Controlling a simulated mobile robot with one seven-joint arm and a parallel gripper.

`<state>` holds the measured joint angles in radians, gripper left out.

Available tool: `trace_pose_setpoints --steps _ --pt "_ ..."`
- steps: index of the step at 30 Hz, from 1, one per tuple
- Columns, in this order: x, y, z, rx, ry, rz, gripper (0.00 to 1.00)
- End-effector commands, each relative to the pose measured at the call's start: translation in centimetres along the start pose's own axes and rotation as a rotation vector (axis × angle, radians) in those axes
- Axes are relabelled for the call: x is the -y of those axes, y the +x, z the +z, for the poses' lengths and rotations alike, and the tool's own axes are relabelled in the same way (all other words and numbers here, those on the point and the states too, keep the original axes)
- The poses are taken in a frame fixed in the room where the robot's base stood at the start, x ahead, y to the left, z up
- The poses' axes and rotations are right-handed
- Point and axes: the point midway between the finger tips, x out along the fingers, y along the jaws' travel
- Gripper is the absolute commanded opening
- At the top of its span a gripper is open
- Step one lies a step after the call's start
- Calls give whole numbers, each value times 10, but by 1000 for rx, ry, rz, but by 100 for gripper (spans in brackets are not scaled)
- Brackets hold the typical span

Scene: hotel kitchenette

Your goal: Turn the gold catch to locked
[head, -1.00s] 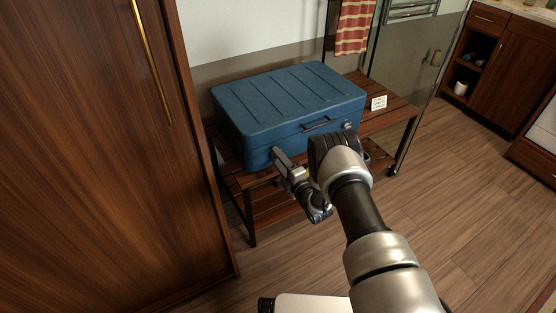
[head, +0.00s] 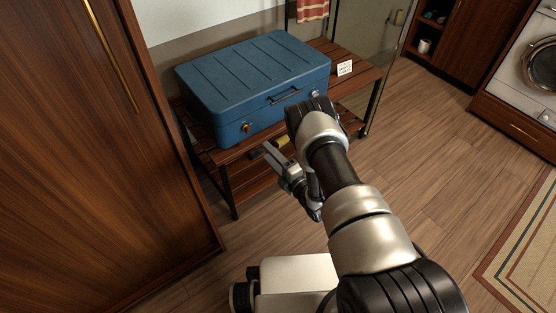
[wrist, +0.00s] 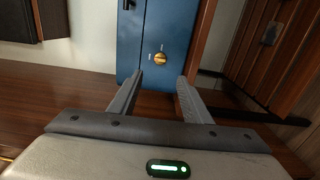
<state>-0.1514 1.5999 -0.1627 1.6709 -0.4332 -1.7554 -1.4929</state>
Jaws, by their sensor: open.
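A blue case (head: 255,85) with a closed lid sits on a slatted wooden rack. The gold catch (head: 246,127) is on its front face, near the left end. In the wrist view the gold catch (wrist: 160,57) is a round knob with small pale marks beside it; I cannot read them. My gripper (head: 270,149) is open and empty, just in front of and below the catch. In the wrist view my gripper (wrist: 160,77) has its fingers spread, with the catch beyond the gap between the tips, apart from both.
A second catch (head: 315,93) is at the right end of the front, beyond a dark handle (head: 286,95). A small white card (head: 345,69) stands on the rack (head: 359,84). A tall wooden cabinet (head: 85,150) closes off the left. The floor to the right is open.

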Motion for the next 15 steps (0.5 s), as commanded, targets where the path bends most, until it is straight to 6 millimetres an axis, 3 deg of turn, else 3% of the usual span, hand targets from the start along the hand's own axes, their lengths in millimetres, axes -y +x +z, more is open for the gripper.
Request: trace_pose_setpoints --steps 6,15 --pt "0 -36 0 0 1 -3 44" --pt "0 -47 0 0 -1 0 44"
